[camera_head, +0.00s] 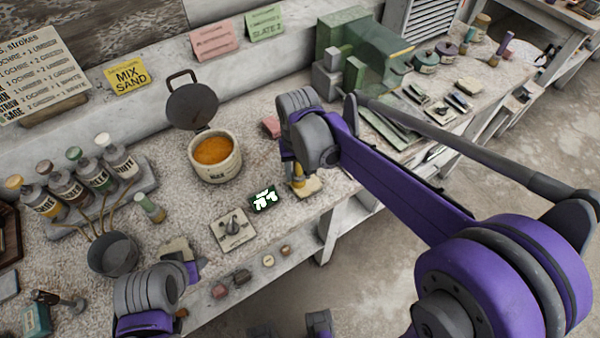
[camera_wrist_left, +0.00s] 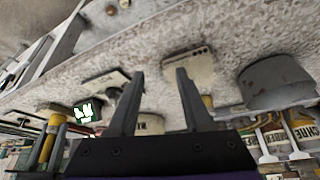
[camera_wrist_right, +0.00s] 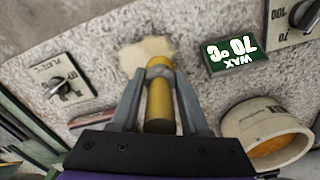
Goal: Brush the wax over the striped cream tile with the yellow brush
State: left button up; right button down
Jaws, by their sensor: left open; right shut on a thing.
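My right gripper (camera_head: 296,170) is shut on the yellow brush (camera_wrist_right: 160,104). The brush points down, its lower end at the cream tile (camera_wrist_right: 143,54); whether it touches is not clear. In the head view the tile (camera_head: 309,187) shows beside the brush (camera_head: 298,182), partly hidden by my gripper; its stripes cannot be made out. The wax pot (camera_head: 215,157), full of orange wax with its lid (camera_head: 192,105) raised, stands left of the tile. My left gripper (camera_wrist_left: 158,80) is open and empty, near a cream block with holes (camera_wrist_left: 188,66).
Bottles (camera_head: 88,175) and a dark grey cup (camera_head: 112,254) stand left. A green machine (camera_head: 375,58) and flat slats (camera_head: 385,127) are at right.

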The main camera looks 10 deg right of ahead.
jog(key=shift+w+a, duration=0.25)
jog(key=shift+w, duration=0.45)
jog(key=shift+w+a, duration=0.25)
jog(key=shift+w, duration=0.45)
jog(key=shift+s+d+r+p, duration=0.25)
jog(key=shift+s+r, duration=0.15)
jog(key=shift+s, duration=0.1)
jog(key=shift+s+d+r+p, duration=0.1)
jog(key=shift+s+r+p, duration=0.1)
jog(key=shift+s+r, duration=0.2)
jog(key=shift+f, duration=0.1)
jog(key=shift+f+b, duration=0.5)
jog(key=shift+f, duration=0.25)
jog(key=shift+s, duration=0.15)
jog(key=shift+s+d, duration=0.3)
jog(key=shift+s, duration=0.45)
